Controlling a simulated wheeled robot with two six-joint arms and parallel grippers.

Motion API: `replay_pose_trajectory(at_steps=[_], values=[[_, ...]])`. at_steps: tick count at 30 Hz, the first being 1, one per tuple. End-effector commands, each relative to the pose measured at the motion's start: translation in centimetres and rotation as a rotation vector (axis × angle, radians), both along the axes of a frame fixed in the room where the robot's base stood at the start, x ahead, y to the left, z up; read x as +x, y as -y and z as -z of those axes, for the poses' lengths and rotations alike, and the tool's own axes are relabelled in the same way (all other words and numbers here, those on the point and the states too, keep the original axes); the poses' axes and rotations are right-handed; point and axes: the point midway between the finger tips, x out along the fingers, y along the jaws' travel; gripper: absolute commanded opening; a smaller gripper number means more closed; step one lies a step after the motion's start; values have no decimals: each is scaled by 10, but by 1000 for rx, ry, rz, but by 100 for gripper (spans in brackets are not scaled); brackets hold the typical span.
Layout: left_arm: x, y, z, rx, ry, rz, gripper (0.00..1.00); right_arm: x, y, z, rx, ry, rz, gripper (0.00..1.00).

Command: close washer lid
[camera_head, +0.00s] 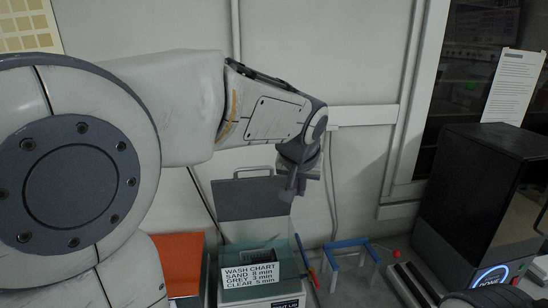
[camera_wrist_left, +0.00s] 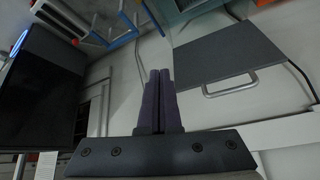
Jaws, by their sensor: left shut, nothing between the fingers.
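The washer (camera_head: 262,285) is a pale box with a teal rim and a basket inside, low in the middle of the head view. Its grey lid (camera_head: 235,198) stands open and upright behind the box, with a handle along its top edge. The lid also shows in the left wrist view (camera_wrist_left: 225,55), with its silver handle (camera_wrist_left: 229,84). My left gripper (camera_head: 297,190) is at the right edge of the lid, fingers pointing down. Its fingers (camera_wrist_left: 158,78) are shut and empty, beside the lid in the wrist view. I cannot tell if they touch it. My right gripper is not in view.
A wash chart card (camera_head: 251,276) leans at the washer's front. An orange box (camera_head: 180,262) stands left of it. A blue frame (camera_head: 349,255) and small tools are to the right. A black machine (camera_head: 480,200) stands at the far right. A wall is behind.

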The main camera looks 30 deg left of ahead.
Motion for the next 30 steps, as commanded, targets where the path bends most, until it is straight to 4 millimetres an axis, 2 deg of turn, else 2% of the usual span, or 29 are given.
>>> replay_pose_trajectory(at_steps=[1, 3, 6, 9, 14, 26, 30], values=[[17, -39, -23, 14, 63, -108, 0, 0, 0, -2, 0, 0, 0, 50], [31, -82, -49, 33, 135, -223, 0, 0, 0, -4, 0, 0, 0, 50], [38, -124, -74, 54, 205, -332, 0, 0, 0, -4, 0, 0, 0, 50], [42, -145, -85, 66, 240, -381, 0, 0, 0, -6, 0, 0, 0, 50], [51, -155, -78, 67, 244, -391, 0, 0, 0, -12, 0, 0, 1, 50], [99, -190, -20, 66, 240, -389, 0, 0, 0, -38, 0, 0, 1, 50], [84, -178, -10, 66, 245, -384, 0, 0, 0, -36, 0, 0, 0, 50]])
